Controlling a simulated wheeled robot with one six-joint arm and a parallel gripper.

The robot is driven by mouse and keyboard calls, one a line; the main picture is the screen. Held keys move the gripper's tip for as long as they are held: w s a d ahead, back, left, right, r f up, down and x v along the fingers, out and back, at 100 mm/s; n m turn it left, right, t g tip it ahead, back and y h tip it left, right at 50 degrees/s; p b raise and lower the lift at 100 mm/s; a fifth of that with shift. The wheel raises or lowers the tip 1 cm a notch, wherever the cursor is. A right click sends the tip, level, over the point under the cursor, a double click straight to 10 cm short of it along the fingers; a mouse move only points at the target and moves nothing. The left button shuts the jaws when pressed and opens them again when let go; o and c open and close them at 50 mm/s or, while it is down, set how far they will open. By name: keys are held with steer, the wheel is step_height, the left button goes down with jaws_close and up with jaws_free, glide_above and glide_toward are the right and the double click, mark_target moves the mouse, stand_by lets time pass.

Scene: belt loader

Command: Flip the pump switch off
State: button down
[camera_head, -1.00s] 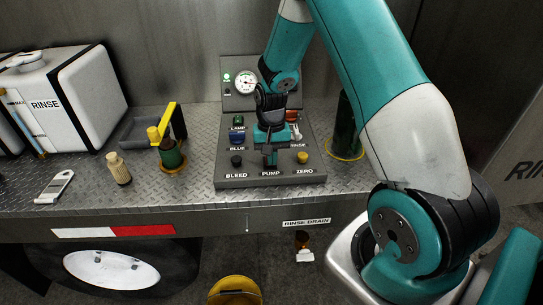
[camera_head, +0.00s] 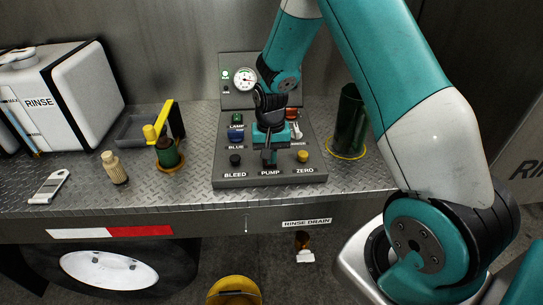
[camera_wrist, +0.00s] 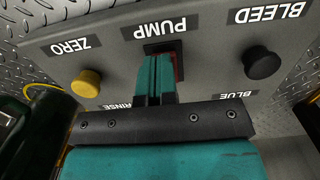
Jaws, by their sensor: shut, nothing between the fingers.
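The grey control panel (camera_head: 221,158) stands on the bench with a PUMP label (camera_head: 271,172) at its front edge, between the BLEED and ZERO labels. My gripper (camera_head: 269,157) is over the panel, pointing down just behind that label. In the wrist view its teal fingers (camera_wrist: 155,66) are together, with nothing seen between them. They are at the pump switch (camera_wrist: 179,64), of which only a dark surround and a reddish part show beside the fingers. The fingers hide the rest, so I cannot tell its position or whether they touch it.
A black BLEED knob (camera_head: 235,160) and yellow ZERO knob (camera_head: 302,157) flank the pump switch. A blue button (camera_head: 236,135), green lamp (camera_head: 237,118) and gauge (camera_head: 245,79) are behind. A dark green cylinder (camera_head: 347,125) stands right of the panel.

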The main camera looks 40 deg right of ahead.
steer(key=shift+w+d, duration=0.25)
steer(key=shift+w, duration=0.05)
steer(key=shift+r, duration=0.1)
step_height(320, 180, up, 14)
steer(key=shift+w+p, duration=0.25)
steer(key=shift+p, duration=0.2)
steer(key=shift+d, duration=0.15)
